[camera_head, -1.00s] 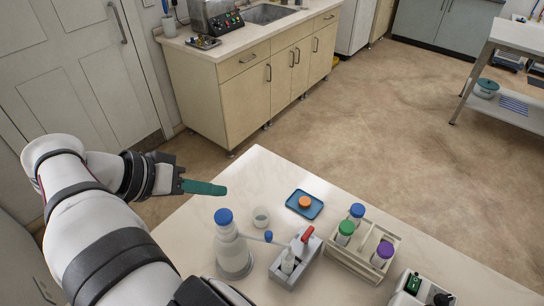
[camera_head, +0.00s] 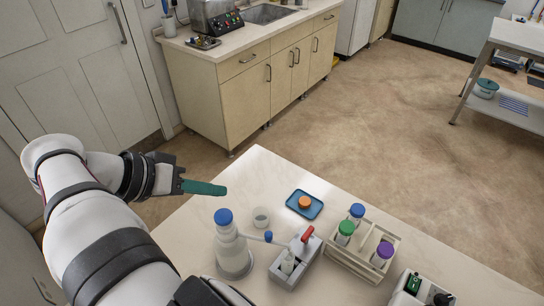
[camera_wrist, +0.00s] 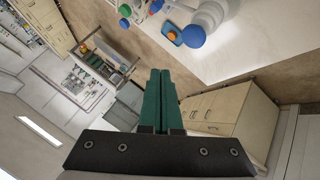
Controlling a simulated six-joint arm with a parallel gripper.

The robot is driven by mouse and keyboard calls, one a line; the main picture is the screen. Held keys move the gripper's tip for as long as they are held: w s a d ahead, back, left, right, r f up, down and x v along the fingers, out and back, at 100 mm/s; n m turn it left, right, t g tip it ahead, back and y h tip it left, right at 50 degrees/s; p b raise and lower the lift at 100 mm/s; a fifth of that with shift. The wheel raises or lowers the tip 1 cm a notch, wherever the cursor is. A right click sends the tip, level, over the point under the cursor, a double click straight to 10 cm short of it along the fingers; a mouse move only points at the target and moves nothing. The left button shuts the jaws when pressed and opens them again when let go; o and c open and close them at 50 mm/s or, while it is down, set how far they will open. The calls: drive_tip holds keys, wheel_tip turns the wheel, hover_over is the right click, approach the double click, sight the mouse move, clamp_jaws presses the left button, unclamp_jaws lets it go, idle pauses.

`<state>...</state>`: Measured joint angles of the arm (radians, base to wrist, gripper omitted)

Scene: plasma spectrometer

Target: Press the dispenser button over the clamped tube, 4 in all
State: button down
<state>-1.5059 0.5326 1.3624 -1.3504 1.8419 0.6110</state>
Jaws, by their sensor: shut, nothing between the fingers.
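The dispenser is a clear bottle (camera_head: 233,257) with a large blue button (camera_head: 223,217) on top and a thin spout (camera_head: 255,238) reaching right. The spout ends over an open tube (camera_head: 288,263) standing in a grey clamp (camera_head: 295,272) with a red lever (camera_head: 308,233). My gripper (camera_head: 224,190) has green fingers lying together, shut and empty, in the air behind and above the blue button in the head view. In the wrist view the shut fingers (camera_wrist: 160,72) point up the picture, and the blue button (camera_wrist: 193,36) shows to their upper right, apart from them.
A rack (camera_head: 350,263) of blue, green and purple capped tubes stands right of the clamp. The table's back left is bare.

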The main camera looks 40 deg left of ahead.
sight(218, 219)
idle(0.7)
wheel_tip(218, 219, up, 4)
drive_tip(key=shift+f, duration=0.1)
drive_tip(key=shift+f, duration=4.45)
drive_tip(key=shift+f, duration=0.4)
